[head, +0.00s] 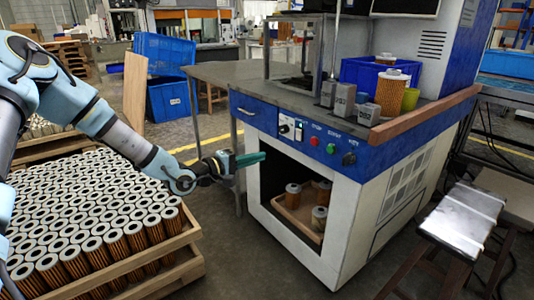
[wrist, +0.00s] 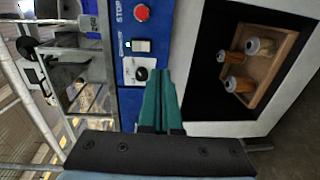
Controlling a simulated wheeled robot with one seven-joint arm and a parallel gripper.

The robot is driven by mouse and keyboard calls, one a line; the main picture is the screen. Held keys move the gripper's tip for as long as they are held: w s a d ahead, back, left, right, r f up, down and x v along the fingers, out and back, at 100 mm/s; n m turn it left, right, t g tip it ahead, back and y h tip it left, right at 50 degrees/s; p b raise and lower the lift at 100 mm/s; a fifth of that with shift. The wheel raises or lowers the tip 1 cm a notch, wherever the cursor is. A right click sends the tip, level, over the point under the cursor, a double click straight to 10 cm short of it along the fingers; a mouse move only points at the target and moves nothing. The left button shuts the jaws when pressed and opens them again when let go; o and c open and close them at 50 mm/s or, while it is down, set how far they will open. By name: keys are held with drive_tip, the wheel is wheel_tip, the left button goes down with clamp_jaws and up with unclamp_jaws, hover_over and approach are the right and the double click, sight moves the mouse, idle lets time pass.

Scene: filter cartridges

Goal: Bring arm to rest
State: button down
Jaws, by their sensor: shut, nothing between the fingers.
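My gripper (head: 250,159) is shut and empty, its green fingers pressed together. In the head view it is held out level in front of the blue and white workstation (head: 343,213), near the left edge of its open compartment. My gripper also shows in the wrist view (wrist: 162,90), pointing toward the workstation's front panel beside a black knob. Inside the open compartment is a wooden tray (head: 292,218) with several orange filter cartridges (head: 293,192) standing in it. The tray also shows in the wrist view (wrist: 281,78).
A wooden crate (head: 170,281) full of filter cartridges stands at left, below my arm. On the workstation top are a blue bin (head: 352,70), a cartridge (head: 391,92) and grey blocks (head: 345,100). A bench (head: 466,215) stands at right. Floor between crate and workstation is clear.

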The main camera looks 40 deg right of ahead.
drive_tip(key=shift+a, duration=0.45)
drive_tip(key=w+a+f+m+t+y, duration=0.1)
drive_tip(key=w+a+f+t+y, duration=0.25)
drive_tip(key=a, duration=0.55)
drive_tip(key=w+a+f+m+t+y, duration=0.1)
drive_tip(key=w+a+f+y, duration=0.1)
drive_tip(key=w+a+y, duration=0.55)
drive_tip(key=s+a+r+y, duration=0.1)
drive_tip(key=a+r+y, duration=0.1)
drive_tip(key=a, duration=0.8)
drive_tip(key=s+a+r+y, duration=0.1)
drive_tip(key=a, duration=0.8)
drive_tip(key=s+a+r+n+g+y+p, duration=0.1)
drive_tip(key=s+a+r, duration=0.35)
drive_tip(key=a, duration=0.25)
drive_tip(key=s+a+r+n+g+y, duration=0.1)
drive_tip(key=s+a+r+y, duration=0.15)
drive_tip(key=s+a, duration=0.4)
wheel_tip(320, 180, up, 18)
drive_tip(key=p, duration=1.7)
drive_tip(key=shift+w+a+f+h+p, duration=0.2)
drive_tip(key=shift+w+a+h+p, duration=0.1)
drive_tip(key=shift+w+h+p, duration=0.05)
